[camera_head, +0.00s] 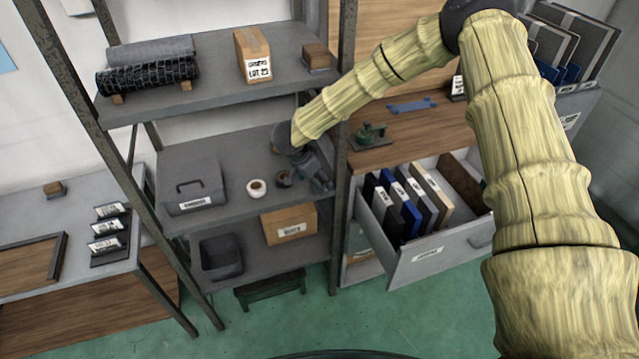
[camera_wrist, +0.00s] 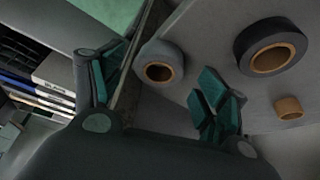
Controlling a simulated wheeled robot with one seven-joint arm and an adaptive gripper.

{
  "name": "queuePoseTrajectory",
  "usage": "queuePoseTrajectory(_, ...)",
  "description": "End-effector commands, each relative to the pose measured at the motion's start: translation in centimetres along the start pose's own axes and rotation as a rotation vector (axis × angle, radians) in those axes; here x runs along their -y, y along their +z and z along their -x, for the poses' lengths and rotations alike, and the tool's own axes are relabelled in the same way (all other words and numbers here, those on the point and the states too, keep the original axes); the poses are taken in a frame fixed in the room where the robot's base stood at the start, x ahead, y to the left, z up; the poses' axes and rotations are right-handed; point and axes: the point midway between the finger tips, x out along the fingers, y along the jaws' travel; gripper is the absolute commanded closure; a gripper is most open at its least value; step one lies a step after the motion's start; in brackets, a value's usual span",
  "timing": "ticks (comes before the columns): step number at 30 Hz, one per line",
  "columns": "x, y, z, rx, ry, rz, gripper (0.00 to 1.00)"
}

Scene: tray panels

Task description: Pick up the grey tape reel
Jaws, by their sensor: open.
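The grey tape reel (camera_wrist: 160,51), with a brown core, lies on the grey shelf in the wrist view. It shows between the two fingers of my gripper (camera_wrist: 162,77), near the shelf edge. The green-padded fingers are spread apart and hold nothing. I cannot tell how far beyond the fingertips the reel is. In the head view my gripper (camera_head: 318,172) is low over the right end of the middle shelf, just right of a dark reel (camera_head: 284,179). I cannot tell which reel there is the grey one.
A larger black reel (camera_wrist: 247,42) and a small tan ring (camera_wrist: 288,107) lie right of the grey reel. In the head view a white roll (camera_head: 257,196) and a grey box (camera_head: 191,185) stand left on the shelf. A shelf post (camera_head: 342,130) and open drawer (camera_head: 432,254) are to the right.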

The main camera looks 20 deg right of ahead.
Motion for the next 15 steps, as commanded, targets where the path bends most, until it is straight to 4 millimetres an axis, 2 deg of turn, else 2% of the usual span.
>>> queuePoseTrajectory(6, 0.0, 0.0, -1.9, -0.001, 0.001, 0.000, 0.26)
queuePoseTrajectory(15, -0.1, 0.0, -2.2, -0.001, 0.000, -0.001, 0.26)
